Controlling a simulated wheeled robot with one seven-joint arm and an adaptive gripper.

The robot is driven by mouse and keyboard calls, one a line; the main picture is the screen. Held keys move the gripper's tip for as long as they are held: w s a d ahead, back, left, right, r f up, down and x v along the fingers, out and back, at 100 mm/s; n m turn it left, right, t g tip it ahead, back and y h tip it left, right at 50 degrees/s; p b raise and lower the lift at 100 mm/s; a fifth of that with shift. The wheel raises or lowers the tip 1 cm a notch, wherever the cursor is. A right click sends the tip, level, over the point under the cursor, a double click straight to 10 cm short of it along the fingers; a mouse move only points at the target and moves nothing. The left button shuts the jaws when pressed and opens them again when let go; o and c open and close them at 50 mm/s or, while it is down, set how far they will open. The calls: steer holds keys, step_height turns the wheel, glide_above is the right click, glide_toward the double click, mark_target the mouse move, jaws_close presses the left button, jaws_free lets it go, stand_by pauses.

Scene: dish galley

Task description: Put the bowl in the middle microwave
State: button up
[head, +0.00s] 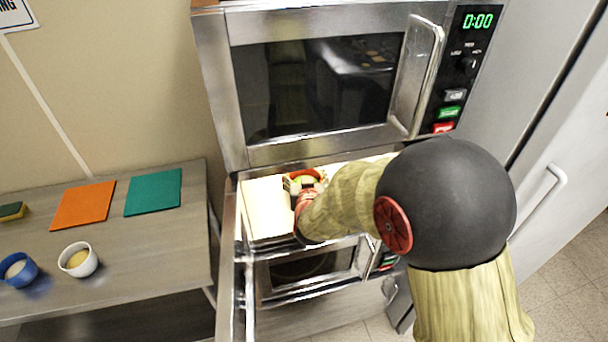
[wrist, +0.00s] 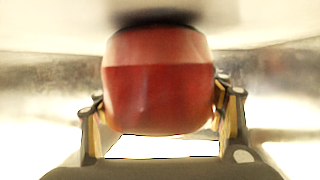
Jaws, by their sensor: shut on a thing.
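The red bowl (wrist: 155,95) fills the middle of the wrist view, between the two fingers of my gripper (wrist: 166,98). My gripper is shut on it. In the head view, my gripper (head: 304,186) reaches inside the lit cavity of the middle microwave (head: 262,212), with a bit of the red bowl's rim (head: 303,172) showing past it. The middle microwave's door (head: 229,268) stands open, swung out on the left. My arm hides the right part of the cavity. I cannot tell whether the bowl touches the cavity floor.
The upper microwave (head: 318,85) is closed and reads 0:00. Another microwave (head: 310,272) sits below. On the left counter (head: 165,250) are an orange mat (head: 83,205), a teal mat (head: 153,192), a white bowl (head: 78,260), a blue bowl (head: 18,270) and a sponge (head: 11,211).

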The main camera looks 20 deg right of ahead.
steer(key=shift+w, duration=0.15)
steer(key=shift+f, duration=0.2)
steer(key=o, duration=1.7)
steer(key=shift+c, duration=0.2)
